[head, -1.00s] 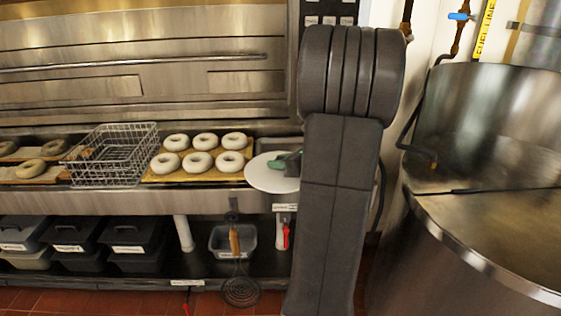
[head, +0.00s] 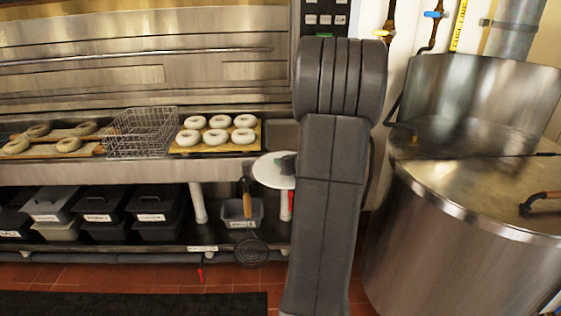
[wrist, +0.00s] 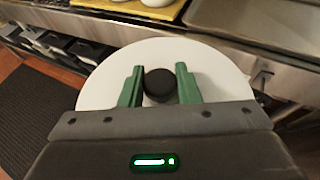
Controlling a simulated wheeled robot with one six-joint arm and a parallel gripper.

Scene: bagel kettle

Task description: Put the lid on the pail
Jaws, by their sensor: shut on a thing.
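The lid is a round white disc (head: 268,172) with a black knob (wrist: 160,85). My gripper (wrist: 160,82) has its green fingers on either side of the knob and is shut on it. In the wrist view the lid spreads out beyond the fingers. In the head view the lid is in front of the counter's edge, left of my arm, which hides its right part. I cannot make out a round pail in either view.
A steel counter carries a wire basket (head: 141,132) and a board of bagels (head: 216,133). Black tubs (head: 152,205) and a small grey bin (head: 241,216) are below. A large steel kettle (head: 455,205) stands at right. A dark mat (head: 130,303) lies on the tiled floor.

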